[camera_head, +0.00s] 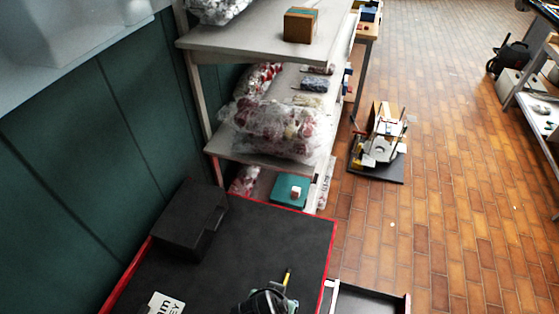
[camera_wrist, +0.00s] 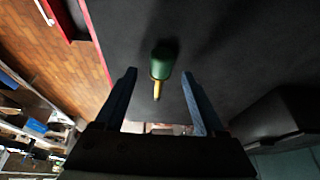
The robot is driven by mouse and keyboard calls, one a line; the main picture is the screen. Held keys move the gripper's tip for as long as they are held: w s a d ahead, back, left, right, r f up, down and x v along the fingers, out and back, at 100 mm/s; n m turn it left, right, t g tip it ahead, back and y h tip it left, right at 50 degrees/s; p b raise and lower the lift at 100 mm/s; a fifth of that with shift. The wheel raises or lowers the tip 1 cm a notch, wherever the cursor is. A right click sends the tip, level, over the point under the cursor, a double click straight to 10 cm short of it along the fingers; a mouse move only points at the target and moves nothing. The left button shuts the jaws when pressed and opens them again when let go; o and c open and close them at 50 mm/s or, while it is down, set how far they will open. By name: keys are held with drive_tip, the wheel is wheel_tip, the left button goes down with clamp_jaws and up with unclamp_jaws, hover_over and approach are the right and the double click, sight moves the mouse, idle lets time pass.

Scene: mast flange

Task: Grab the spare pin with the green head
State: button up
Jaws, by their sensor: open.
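The pin with the green head (camera_wrist: 163,62) is in the middle of the wrist view. Its brassy shaft (camera_wrist: 156,90) points toward the camera, with the green head on the side of the dark surface. My gripper (camera_wrist: 159,75) is open, with one blue-grey finger on each side of the pin's line and a clear gap to both. Nothing is held. In the head view, my gripper (camera_head: 262,302) is a dark shape at the bottom edge, partly cut off. A thin yellow piece (camera_head: 287,276) sticks up beside it; I cannot tell whether it is the pin.
The black worktop (camera_head: 265,235) has a red edge and is mostly clear. A black box (camera_head: 190,218) stands at its left, and a white label plate (camera_head: 165,304) lies at the front. A shelf (camera_head: 255,40) with wrapped bundles stands behind. An open drawer (camera_head: 368,300) is at the right.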

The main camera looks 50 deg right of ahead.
drive_tip(key=shift+w+d+f, duration=0.1)
drive_tip(key=shift+d+f, duration=0.2)
drive_tip(key=shift+f, duration=0.35)
drive_tip(key=shift+c, duration=0.4)
clamp_jaws()
